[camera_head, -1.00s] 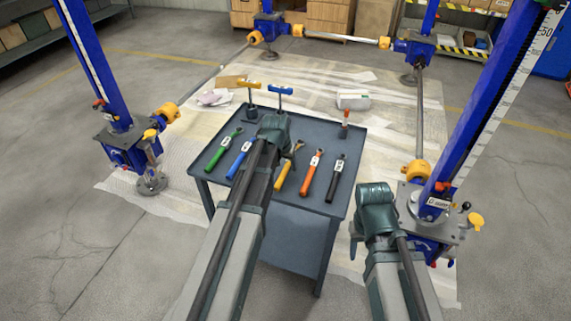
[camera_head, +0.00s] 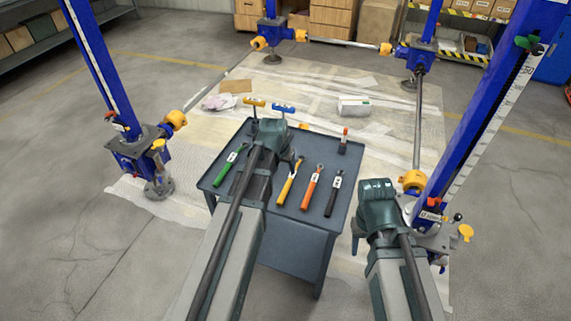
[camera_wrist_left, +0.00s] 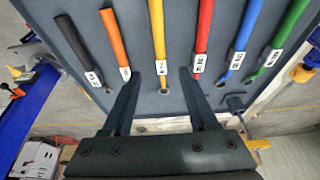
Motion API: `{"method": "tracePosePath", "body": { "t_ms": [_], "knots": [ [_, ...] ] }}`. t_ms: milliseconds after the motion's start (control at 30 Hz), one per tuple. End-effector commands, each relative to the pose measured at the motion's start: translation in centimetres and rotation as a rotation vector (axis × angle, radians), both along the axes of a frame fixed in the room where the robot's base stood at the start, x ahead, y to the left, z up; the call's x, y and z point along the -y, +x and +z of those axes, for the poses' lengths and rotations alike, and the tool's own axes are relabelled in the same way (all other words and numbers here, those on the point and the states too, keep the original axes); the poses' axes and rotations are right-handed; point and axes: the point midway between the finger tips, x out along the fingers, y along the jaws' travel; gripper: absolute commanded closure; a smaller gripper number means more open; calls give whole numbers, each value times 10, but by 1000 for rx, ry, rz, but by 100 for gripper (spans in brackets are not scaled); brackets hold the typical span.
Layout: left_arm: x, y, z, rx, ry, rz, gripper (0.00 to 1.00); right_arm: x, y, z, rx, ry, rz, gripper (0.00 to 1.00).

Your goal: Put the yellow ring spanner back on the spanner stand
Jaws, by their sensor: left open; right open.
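The yellow ring spanner (camera_head: 288,183) lies on the dark table top (camera_head: 228,195), left of an orange spanner (camera_head: 312,187). The left wrist view shows the yellow spanner (camera_wrist_left: 158,35) pointing between the two fingers of my open left gripper (camera_wrist_left: 160,74), apart from both. In the head view my left gripper (camera_head: 282,160) is over the middle of the table, and its wrist hides part of the row. My right gripper (camera_head: 362,236) is open and empty, to the right of the table's edge. I cannot tell which part is the spanner stand.
Green (camera_head: 230,166) and black (camera_head: 334,194) spanners lie in the row; red (camera_wrist_left: 204,25) and blue (camera_wrist_left: 245,40) ones show in the wrist view. Yellow (camera_head: 255,103) and blue (camera_head: 283,108) T-handles and a red-topped tool (camera_head: 345,139) stand behind. Blue jack columns (camera_head: 98,70) flank the table.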

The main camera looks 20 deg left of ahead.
Motion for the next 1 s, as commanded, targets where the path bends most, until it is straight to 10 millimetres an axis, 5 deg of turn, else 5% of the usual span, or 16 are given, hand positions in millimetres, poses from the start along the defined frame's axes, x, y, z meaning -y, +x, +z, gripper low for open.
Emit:
{"method": "tracePosePath", "body": {
  "t_ms": [233,333,633,800,1000],
  "knots": [
    [1,-4,9,-1,-1,-1,40,0,0,9,0,0,0,50],
    [20,-16,7,-27,3,-27,40,0,0,9,0,0,0,50],
    [138,-134,-3,-252,82,-202,40,0,0,9,0,0,0,50],
    [166,-185,-3,-338,140,-258,40,0,0,9,0,0,0,50],
    [174,-202,-2,-370,166,-275,40,0,0,9,0,0,0,50]
  ]
}}
